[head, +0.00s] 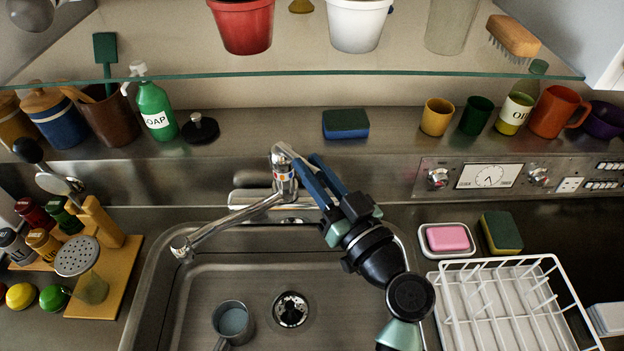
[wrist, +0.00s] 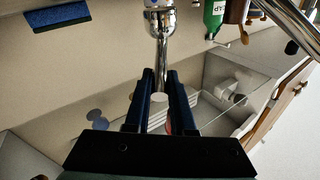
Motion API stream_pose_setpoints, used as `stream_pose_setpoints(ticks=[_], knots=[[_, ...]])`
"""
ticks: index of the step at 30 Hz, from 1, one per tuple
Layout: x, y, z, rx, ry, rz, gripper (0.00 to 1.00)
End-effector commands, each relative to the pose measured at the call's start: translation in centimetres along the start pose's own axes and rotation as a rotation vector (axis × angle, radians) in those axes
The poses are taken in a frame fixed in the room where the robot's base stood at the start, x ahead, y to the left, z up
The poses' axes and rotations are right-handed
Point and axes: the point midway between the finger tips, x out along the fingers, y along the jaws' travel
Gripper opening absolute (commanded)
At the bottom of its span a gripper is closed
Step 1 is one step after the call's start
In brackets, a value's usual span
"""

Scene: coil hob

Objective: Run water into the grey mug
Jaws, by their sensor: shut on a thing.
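The grey mug (head: 231,320) stands upright in the left part of the sink basin, with its handle toward the front. Its inside looks pale blue-grey; I cannot tell whether it holds water. The chrome tap (head: 284,183) stands at the back of the sink. Its spout (head: 232,217) reaches left and forward, and its outlet is above and left of the mug in the head view. I see no stream of water. My gripper (head: 303,160) is shut on the tap lever (head: 287,150) at the top. In the wrist view, the tap (wrist: 160,22) lies just beyond my gripper (wrist: 160,75).
A drain (head: 291,309) lies right of the mug. A white dish rack (head: 505,300), pink soap (head: 448,238) and a sponge (head: 501,232) stand right of the sink. A utensil board (head: 105,280) is on the left. A glass shelf (head: 300,73) with pots hangs above.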

Motion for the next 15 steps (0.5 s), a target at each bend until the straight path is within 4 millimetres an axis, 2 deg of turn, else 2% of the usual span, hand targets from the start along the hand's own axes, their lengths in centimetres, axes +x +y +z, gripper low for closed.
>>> stream_pose_setpoints(ticks=[11,12,15], knots=[[-0.15,0.09,0.12,0.003,0.011,0.0,0.0],[-0.16,0.08,0.14,0.003,0.011,0.0,0.26],[-0.15,0.07,0.15,0.003,0.011,0.0,0.44]])
